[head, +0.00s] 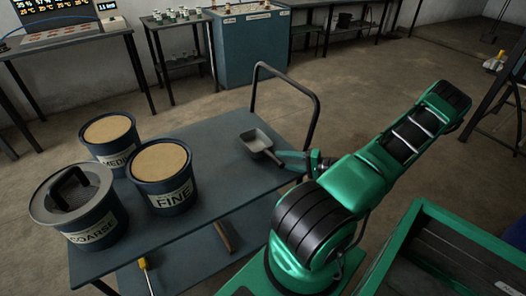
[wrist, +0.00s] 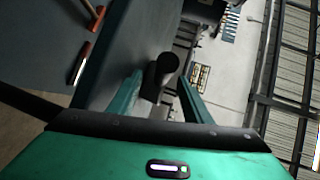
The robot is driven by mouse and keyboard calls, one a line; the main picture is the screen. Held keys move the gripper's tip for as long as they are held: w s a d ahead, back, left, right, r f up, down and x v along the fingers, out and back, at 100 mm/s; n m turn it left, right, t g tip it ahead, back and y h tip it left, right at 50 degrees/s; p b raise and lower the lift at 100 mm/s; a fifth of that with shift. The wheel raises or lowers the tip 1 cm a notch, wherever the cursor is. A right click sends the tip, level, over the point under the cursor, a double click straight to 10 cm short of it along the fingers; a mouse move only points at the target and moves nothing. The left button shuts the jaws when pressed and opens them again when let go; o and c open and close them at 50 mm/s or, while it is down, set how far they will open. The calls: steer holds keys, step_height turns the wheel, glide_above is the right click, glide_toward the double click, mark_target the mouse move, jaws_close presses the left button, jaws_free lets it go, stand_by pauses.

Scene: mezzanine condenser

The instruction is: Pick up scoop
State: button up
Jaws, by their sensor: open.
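The scoop (head: 256,141) is a small grey square pan on the blue-grey cart top, near the cart's push handle. My gripper (head: 287,159) reaches in from the right at the scoop's handle side, its fingers level with the handle. In the wrist view my gripper (wrist: 161,82) has its two green fingers apart. A dark, round-ended piece (wrist: 167,66), which looks like the scoop's handle, shows between the fingertips. I cannot tell whether either finger touches it. The scoop's handle is mostly hidden by the fingers in the head view.
The cart top (head: 215,195) also carries tubs marked MEDIUM (head: 107,153), FINE (head: 172,199) and COARSE (head: 98,229). The push handle (head: 313,120) rises close behind my gripper. A green-rimmed bin (head: 408,232) stands at right. Tools lie on the lower shelf.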

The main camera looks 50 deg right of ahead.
mark_target(273, 158)
steer(key=shift+r+x, duration=0.2)
steer(key=shift+x, duration=2.45)
jaws_close()
